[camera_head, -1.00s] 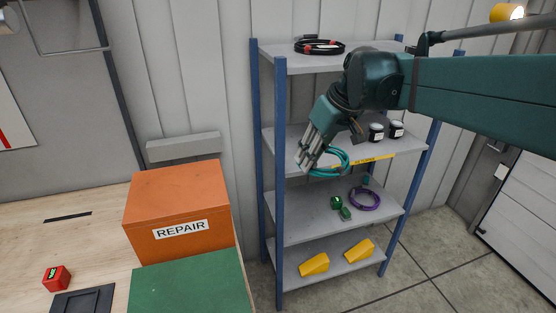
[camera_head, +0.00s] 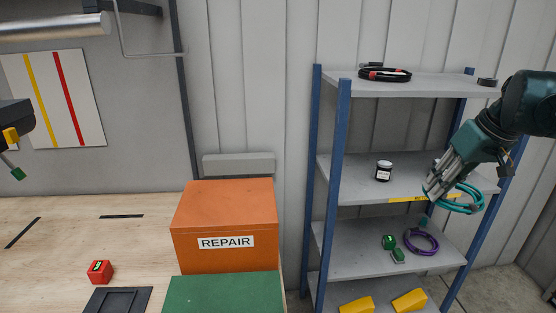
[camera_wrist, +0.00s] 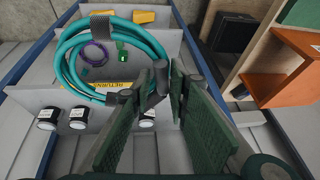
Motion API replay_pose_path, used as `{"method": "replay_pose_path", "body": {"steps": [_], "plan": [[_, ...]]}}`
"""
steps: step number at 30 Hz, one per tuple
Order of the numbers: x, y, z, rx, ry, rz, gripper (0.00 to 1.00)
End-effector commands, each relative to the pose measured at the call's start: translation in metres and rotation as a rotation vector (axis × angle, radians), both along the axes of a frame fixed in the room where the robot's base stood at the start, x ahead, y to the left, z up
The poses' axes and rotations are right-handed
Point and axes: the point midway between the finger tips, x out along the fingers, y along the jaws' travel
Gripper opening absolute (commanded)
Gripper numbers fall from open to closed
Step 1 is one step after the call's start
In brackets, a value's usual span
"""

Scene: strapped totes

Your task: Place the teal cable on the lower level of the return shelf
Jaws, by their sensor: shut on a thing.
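The teal cable (camera_head: 466,204) is a coil hanging from my gripper (camera_head: 432,190), which is shut on it. In the wrist view the coil (camera_wrist: 62,62), with a dark strap, reaches up and left from the fingertips (camera_wrist: 163,78). The return shelf (camera_head: 340,160) is a grey rack with blue posts. A yellow label (camera_head: 405,199), reading RETURN in the wrist view (camera_wrist: 112,86), is on the front edge of its second level from the top. The cable is at the right end of that edge; I cannot tell whether it touches.
A black cable (camera_head: 384,74) lies on top. The orange REPAIR box (camera_head: 224,210) stands left.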

Motion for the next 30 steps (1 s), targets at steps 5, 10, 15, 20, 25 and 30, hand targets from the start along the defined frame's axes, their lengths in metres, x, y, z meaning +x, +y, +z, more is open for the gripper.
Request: {"method": "replay_pose_path", "body": {"steps": [5, 10, 15, 20, 25, 30], "plan": [[-0.007, -0.018, 0.0, -0.001, 0.0, -0.024, 0.0], [-0.01, -0.026, -0.008, -0.001, 0.0, -0.034, 0.0], [-0.01, -0.026, -0.029, -0.002, 0.0, -0.033, 0.0], [-0.01, -0.026, -0.055, -0.002, 0.0, -0.033, 0.0], [-0.01, -0.026, -0.092, -0.002, 0.0, -0.033, 0.0], [-0.01, -0.026, -0.133, -0.002, 0.0, -0.033, 0.0]]}}
